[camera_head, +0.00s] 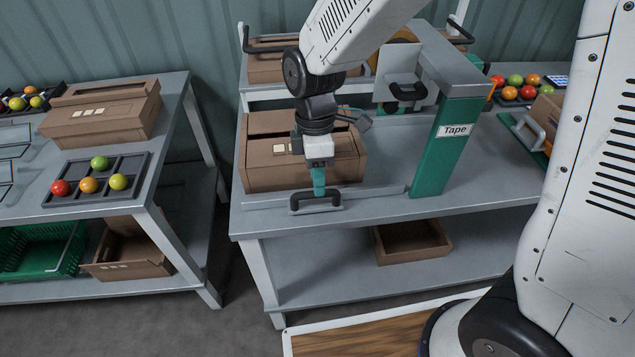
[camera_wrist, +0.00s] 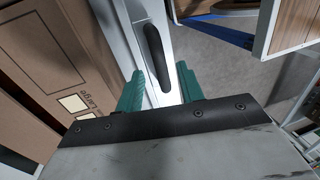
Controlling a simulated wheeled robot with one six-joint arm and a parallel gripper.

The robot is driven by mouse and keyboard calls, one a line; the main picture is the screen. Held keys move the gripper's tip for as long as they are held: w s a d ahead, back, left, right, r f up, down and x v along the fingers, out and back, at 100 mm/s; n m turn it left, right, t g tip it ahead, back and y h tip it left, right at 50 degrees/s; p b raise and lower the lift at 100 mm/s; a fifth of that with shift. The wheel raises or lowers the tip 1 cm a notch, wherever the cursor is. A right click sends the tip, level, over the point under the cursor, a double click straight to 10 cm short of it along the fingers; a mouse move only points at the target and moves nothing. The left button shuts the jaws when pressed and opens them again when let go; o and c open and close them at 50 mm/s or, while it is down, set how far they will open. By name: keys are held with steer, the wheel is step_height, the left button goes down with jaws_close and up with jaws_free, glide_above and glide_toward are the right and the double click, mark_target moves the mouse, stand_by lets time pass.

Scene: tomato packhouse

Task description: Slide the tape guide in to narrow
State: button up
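The tape guide's black handle (camera_head: 316,207) is at the front of the middle bench, on a long grey guide bar (camera_head: 375,191) beside a closed carton (camera_head: 272,172). My gripper (camera_head: 319,190) points down just over the handle. In the wrist view, the two teal fingers of my gripper (camera_wrist: 159,70) are apart. The near end of the dark handle (camera_wrist: 155,50) lies between them, with gaps visible on both sides. The pale guide bar (camera_wrist: 123,38) runs between the handle and the carton (camera_wrist: 45,60). Whether a finger touches the handle is unclear.
The green post marked Tape (camera_head: 442,150) stands right of the carton. The tape machine (camera_head: 408,75) is behind it. A left bench (camera_head: 180,95) holds a carton and a tomato tray (camera_head: 125,178). The bench front (camera_head: 400,217) is clear.

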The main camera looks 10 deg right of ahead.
steer(key=shift+s+f, duration=0.2)
steer(key=shift+f, duration=0.9)
steer(key=shift+c, duration=0.4)
jaws_close()
steer(key=shift+w, duration=1.7)
